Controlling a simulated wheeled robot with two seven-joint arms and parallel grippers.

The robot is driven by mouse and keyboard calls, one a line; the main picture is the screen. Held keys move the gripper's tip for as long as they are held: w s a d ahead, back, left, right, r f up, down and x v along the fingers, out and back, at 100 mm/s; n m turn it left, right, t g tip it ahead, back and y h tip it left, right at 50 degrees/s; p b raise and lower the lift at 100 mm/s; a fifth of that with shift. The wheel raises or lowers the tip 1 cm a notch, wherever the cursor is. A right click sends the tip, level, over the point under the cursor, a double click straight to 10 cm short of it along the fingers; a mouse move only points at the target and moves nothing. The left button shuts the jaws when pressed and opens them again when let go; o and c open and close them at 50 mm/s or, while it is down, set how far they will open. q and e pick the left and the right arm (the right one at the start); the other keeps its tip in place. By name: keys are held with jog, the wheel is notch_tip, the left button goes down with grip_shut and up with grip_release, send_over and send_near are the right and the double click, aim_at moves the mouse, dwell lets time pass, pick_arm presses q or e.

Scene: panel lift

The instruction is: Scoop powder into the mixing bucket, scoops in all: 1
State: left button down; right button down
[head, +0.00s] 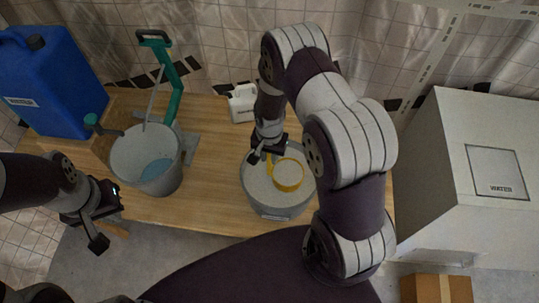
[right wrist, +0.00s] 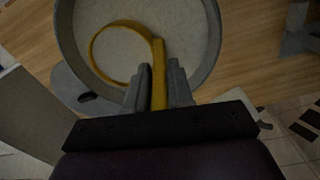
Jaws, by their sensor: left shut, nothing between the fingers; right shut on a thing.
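My right gripper (head: 267,152) is shut on the handle of a yellow scoop (head: 288,175). The scoop is over or in the round grey tub of pale powder (head: 278,210); how deep it sits I cannot tell. In the right wrist view the scoop's ring (right wrist: 97,48) lies inside the tub's rim, with its handle between the fingers (right wrist: 158,88). The mixing bucket (head: 150,186), grey with blue liquid inside, stands at the left of the table. My left gripper (head: 98,222) is shut and empty, left of and in front of the bucket.
A green mixer stand (head: 172,85) rises behind the bucket, with a rod reaching into it. A blue canister (head: 50,80) with a tap stands at the back left. A small white jug (head: 243,103) is behind the tub. Bare wooden table (head: 215,165) lies between bucket and tub.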

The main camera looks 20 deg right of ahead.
notch_tip(320, 180, up, 12)
jog(key=p, duration=0.8)
jog(key=shift+f, duration=0.25)
jog(key=shift+r+p, duration=0.1)
jog(key=shift+p, duration=0.25)
